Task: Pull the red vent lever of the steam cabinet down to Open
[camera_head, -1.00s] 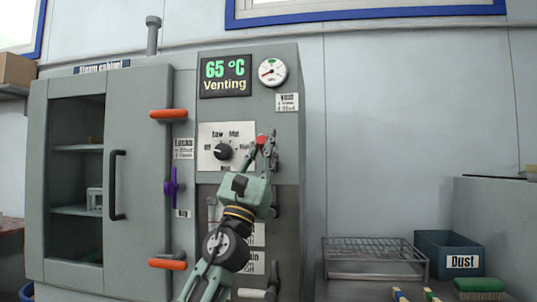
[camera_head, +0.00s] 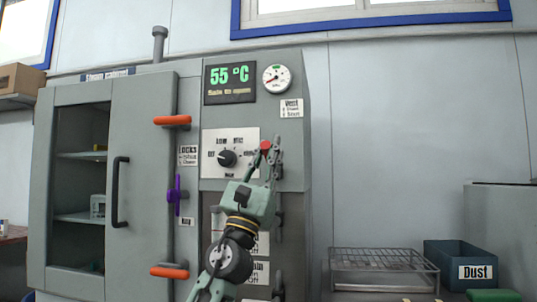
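The steam cabinet (camera_head: 143,105) stands at left and centre. Its upper display (camera_head: 230,79) reads 55 °C over a smaller line too fine to read. The red knob (camera_head: 266,146) of the vent lever is on the right part of the front, below the Vent label (camera_head: 291,108). My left gripper (camera_head: 266,149) reaches up from below, with one finger on each side of the knob. The fingers look spread, with slight room beside the knob; contact is hard to judge. The gripper hides the lever's lower part. My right gripper is not in view.
Orange handles (camera_head: 172,121) and a purple lever (camera_head: 177,195) are on the door's right side. A black dial (camera_head: 227,158) is left of my gripper. A wire rack (camera_head: 383,262) and a blue Dust bin (camera_head: 459,263) stand at right. The wall between is clear.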

